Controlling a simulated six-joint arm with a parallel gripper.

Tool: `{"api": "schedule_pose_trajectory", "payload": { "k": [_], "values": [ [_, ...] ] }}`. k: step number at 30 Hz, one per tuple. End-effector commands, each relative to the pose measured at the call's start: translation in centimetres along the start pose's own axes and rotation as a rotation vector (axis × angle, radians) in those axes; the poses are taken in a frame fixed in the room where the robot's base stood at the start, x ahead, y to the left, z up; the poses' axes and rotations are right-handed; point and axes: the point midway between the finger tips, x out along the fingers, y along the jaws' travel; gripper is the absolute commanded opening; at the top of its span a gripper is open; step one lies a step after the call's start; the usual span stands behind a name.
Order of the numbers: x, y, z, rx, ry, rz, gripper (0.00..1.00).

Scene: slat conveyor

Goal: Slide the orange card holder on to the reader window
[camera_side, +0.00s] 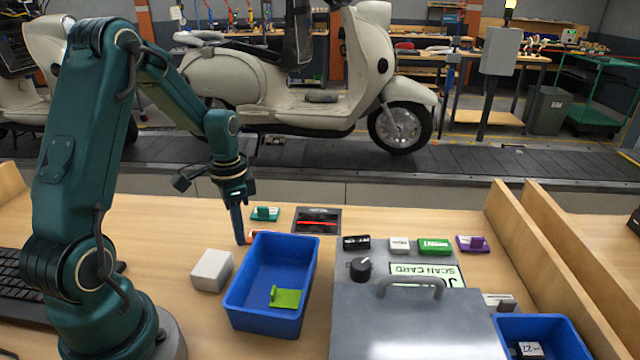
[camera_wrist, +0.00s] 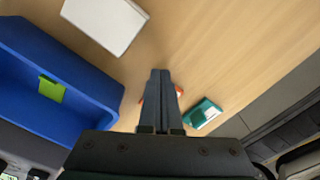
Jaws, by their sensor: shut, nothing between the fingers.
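The orange card holder (camera_side: 257,235) lies flat on the table, partly hidden behind the blue bin in the side view. In the wrist view the orange holder (camera_wrist: 179,91) shows on both sides of my fingers, which cover its middle. My gripper (camera_side: 240,241) is shut and empty, pointing down at the left end of the holder; I cannot tell whether it touches it. In the wrist view my gripper (camera_wrist: 160,73) has its two fingers together. The reader window (camera_side: 317,221), a dark panel with a red line, is right of the holder; I cannot make it out in the wrist view.
A teal holder (camera_side: 265,213) lies just behind the orange one. A blue bin (camera_side: 236,300) with a lime holder (camera_side: 285,298) stands in front, beside a white block (camera_side: 211,270).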

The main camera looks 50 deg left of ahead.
Motion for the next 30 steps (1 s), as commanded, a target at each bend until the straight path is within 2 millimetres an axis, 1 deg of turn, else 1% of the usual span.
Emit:
{"api": "schedule_pose_trajectory", "payload": {
  "k": [4, 15, 18, 20, 30],
  "values": [
    [0.0, 0.0, -0.8, 0.001, 0.0, 0.0, 0.0],
    [0.0, 0.0, -1.0, -0.001, 0.0, 0.0, 0.0],
    [0.0, 0.0, -1.3, 0.0, -0.001, 0.001, 0.0],
    [0.0, 0.0, -1.9, 0.002, 0.0, 0.0, 0.0],
    [0.0, 0.0, -7.1, 0.003, 0.001, 0.0, 0.0]
  ]
}}
